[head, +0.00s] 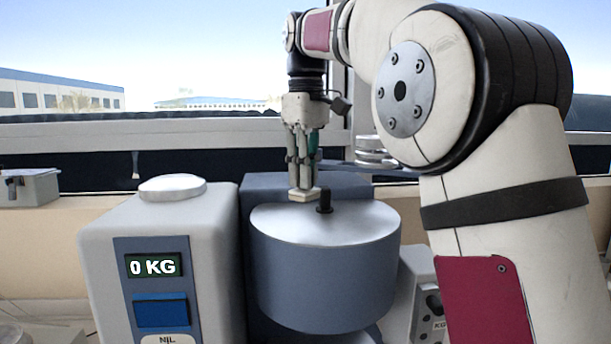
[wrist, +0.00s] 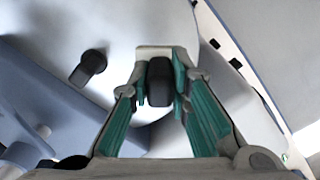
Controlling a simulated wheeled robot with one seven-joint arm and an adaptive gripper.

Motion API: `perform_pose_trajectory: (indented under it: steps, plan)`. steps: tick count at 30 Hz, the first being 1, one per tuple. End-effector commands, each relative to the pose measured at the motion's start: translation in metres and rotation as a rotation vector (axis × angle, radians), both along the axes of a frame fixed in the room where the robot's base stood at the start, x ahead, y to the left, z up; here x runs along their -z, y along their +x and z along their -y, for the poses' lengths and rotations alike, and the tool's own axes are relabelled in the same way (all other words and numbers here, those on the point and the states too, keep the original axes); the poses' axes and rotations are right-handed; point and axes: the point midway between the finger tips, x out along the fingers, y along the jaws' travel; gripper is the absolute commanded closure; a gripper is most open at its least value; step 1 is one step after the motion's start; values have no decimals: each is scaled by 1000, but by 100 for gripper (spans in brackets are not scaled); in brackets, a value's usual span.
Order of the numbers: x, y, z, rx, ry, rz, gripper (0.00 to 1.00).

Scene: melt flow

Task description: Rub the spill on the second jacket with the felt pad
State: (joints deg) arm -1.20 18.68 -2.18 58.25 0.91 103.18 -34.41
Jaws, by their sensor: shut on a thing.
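A blue-grey cylindrical jacket (head: 325,265) with a silver top (head: 270,222) and a black knob (head: 324,201) stands at the middle of the head view. The knob also shows in the wrist view (wrist: 92,63). My gripper (head: 302,178) points straight down over the back of the top, left of the knob. It is shut on the pale felt pad (head: 306,196), which is at or just above the surface; I cannot tell if they touch. In the wrist view, a dark grip (wrist: 159,84) sits between the teal-lined fingers. I make out no spill. I cannot tell which jacket counts as second.
A grey machine (head: 105,250) with a "0 KG" display (head: 154,266) and a round silver cap (head: 172,187) stands close on the left. A smaller grey unit (head: 416,300) stands at the right, beside my arm. A grey box (head: 30,188) is at far left, below the window.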

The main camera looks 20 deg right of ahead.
Motion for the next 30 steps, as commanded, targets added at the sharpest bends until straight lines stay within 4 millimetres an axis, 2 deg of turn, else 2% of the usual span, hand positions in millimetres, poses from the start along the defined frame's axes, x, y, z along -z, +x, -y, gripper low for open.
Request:
perform_pose_trajectory:
  steps: [15,30]
  plan:
    - [-29,1,0,0,0,1,100]
    - [-30,0,0,0,0,0,100]
